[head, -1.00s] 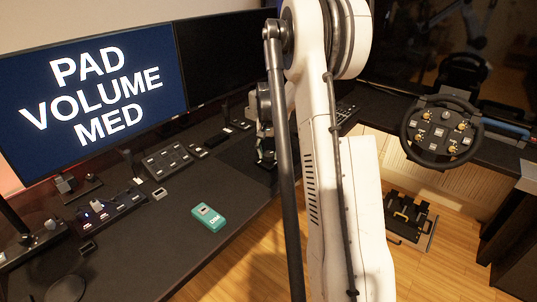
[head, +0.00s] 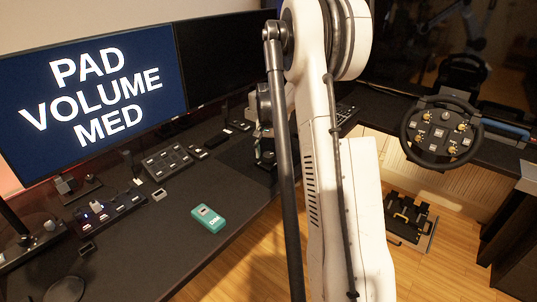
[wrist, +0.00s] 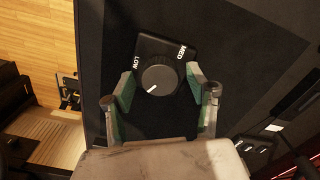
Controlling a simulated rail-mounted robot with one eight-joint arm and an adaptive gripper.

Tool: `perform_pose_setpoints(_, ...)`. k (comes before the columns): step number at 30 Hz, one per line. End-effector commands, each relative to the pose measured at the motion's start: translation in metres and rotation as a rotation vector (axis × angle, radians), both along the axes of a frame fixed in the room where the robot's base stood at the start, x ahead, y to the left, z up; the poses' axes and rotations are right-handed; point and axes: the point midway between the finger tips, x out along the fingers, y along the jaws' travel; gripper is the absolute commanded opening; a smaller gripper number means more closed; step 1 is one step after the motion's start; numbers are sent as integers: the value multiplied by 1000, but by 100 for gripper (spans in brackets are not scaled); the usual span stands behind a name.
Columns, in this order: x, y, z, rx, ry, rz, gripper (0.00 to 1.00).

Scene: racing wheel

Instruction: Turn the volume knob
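The volume knob (wrist: 159,80) is a round dark grey knob on a black square base (wrist: 168,47) in the wrist view. The base has the white words LOW at its left and MED at its right. A white mark on the knob points to the lower left. My gripper (wrist: 160,84) is open, with a green-padded finger on each side of the knob and visible gaps between pads and knob. In the head view, my arm hides the knob and most of the gripper. The left monitor (head: 90,90) reads PAD VOLUME MED.
The black desk (head: 165,225) holds a teal handheld device (head: 208,218), a button box (head: 167,162) and a small control panel (head: 108,210). A racing wheel (head: 440,132) stands at the right, with pedals (head: 409,218) on the wooden floor. The front desk area is mostly clear.

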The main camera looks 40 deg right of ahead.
Motion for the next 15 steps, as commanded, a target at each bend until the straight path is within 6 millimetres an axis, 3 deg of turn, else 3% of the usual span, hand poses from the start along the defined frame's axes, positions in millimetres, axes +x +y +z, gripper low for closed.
perform_pose_setpoints(9,0,0,3,0,0,0,53)
perform_pose_setpoints(15,0,0,30,0,0,0,53)
